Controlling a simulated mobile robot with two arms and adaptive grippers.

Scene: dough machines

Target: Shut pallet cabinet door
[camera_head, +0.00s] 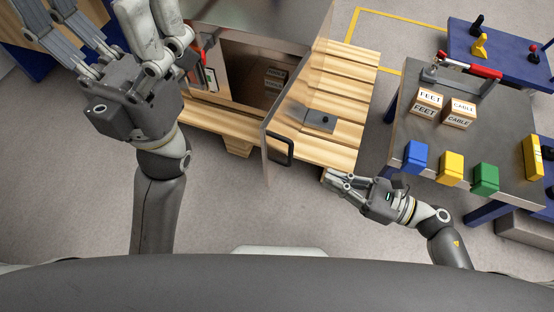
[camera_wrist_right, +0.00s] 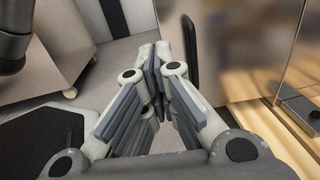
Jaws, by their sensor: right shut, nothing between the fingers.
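The cabinet (camera_head: 233,60) stands on a wooden pallet (camera_head: 340,100). Its metal door (camera_head: 299,83) stands open and juts out toward me, exposing the dark interior. In the right wrist view the shut fingers (camera_wrist_right: 154,62) are just left of the dark handle (camera_wrist_right: 189,50); contact is unclear there. My left gripper (camera_head: 108,22) is open at the upper left, its fingers spread.
A grey worktable (camera_head: 405,135) on the right carries small boxes (camera_head: 459,113) and blue, yellow and green bins (camera_head: 451,167). A blue table (camera_head: 510,62) stands behind it. Grey floor lies clear before the pallet.

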